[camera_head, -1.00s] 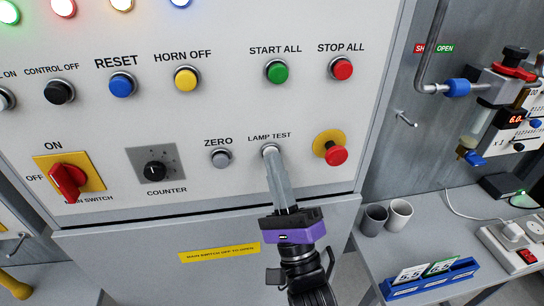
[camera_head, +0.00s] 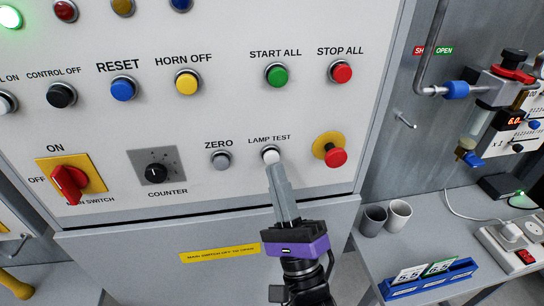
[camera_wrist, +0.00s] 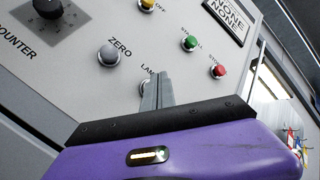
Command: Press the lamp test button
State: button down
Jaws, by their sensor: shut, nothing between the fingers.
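The lamp test button (camera_head: 270,154) is a white round button in a metal ring, under the label LAMP TEST, on the light grey control panel (camera_head: 215,115). My gripper (camera_head: 275,166) is shut and empty. Its long grey fingers point up at the button, and their tips are just below it in the head view, with the white cap showing above them. In the wrist view my gripper (camera_wrist: 162,76) covers most of the button; only a part of its ring (camera_wrist: 144,86) shows at the left of the fingers.
The grey ZERO button (camera_head: 221,160) is close on the left. A red mushroom button (camera_head: 336,156) on a yellow disc is close on the right. START ALL (camera_head: 276,74) and STOP ALL (camera_head: 342,71) are above. A bench with cups (camera_head: 399,214) stands at the right.

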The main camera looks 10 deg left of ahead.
jog(key=shift+s+d+p, duration=0.2)
jog(key=shift+s+d, duration=0.05)
jog(key=shift+s, duration=0.55)
jog(key=shift+s+d+p, duration=0.15)
jog(key=shift+s+d, duration=0.05)
jog(key=shift+s, duration=0.6)
jog(key=shift+s+d+p, duration=0.2)
jog(key=shift+s+d, duration=0.05)
jog(key=shift+s, duration=0.55)
